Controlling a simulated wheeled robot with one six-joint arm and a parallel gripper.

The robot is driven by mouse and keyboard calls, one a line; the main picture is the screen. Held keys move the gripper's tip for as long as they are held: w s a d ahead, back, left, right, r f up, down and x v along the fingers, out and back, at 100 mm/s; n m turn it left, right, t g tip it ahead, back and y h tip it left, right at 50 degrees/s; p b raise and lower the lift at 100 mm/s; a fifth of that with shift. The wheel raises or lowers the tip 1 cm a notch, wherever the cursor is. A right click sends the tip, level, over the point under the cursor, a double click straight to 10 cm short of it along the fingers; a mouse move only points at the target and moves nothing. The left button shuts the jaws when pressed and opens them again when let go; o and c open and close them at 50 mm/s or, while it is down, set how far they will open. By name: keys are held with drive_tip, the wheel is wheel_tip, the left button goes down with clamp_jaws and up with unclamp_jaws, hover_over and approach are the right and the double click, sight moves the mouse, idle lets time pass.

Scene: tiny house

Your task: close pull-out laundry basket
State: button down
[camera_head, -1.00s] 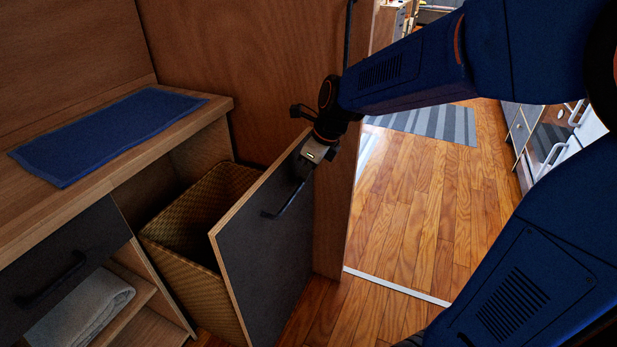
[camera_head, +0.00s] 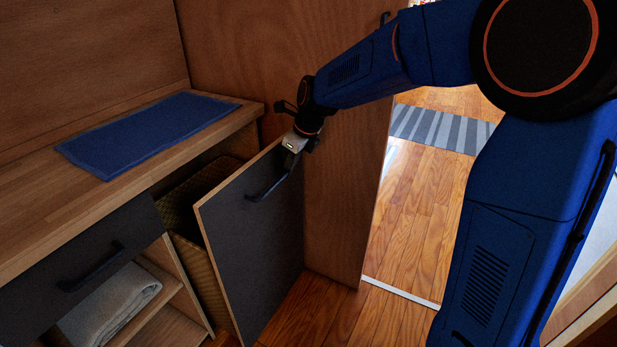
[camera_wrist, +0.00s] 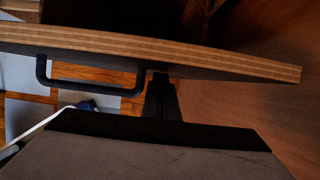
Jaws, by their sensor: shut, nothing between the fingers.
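The pull-out laundry basket's dark front panel (camera_head: 255,245) stands out from the cabinet, with a black bar handle (camera_head: 268,188) near its top. The woven basket (camera_head: 195,260) shows behind the panel, partly under the wooden counter. My gripper (camera_head: 291,150) is shut and empty, at the panel's outer face near its upper far corner, beside the handle's upper end. In the wrist view, the shut fingers (camera_wrist: 161,98) point at the panel's outer face just below its wooden top edge (camera_wrist: 150,47), right of the handle (camera_wrist: 90,85). Contact looks likely but cannot be told for sure.
A blue mat (camera_head: 148,132) lies on the wooden counter (camera_head: 45,200). A closed dark drawer (camera_head: 85,258) and a shelf with a folded towel (camera_head: 110,305) are at left. A wooden partition (camera_head: 340,195) stands right of the panel. Open floor (camera_head: 420,225) lies beyond it.

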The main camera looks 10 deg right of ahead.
drive_tip(key=w+a, duration=1)
drive_tip(key=a, duration=0.3)
drive_tip(key=shift+r, duration=0.15)
drive_tip(key=shift+w+a, duration=0.1)
drive_tip(key=shift+w, duration=0.05)
drive_tip(key=shift+r, duration=0.1)
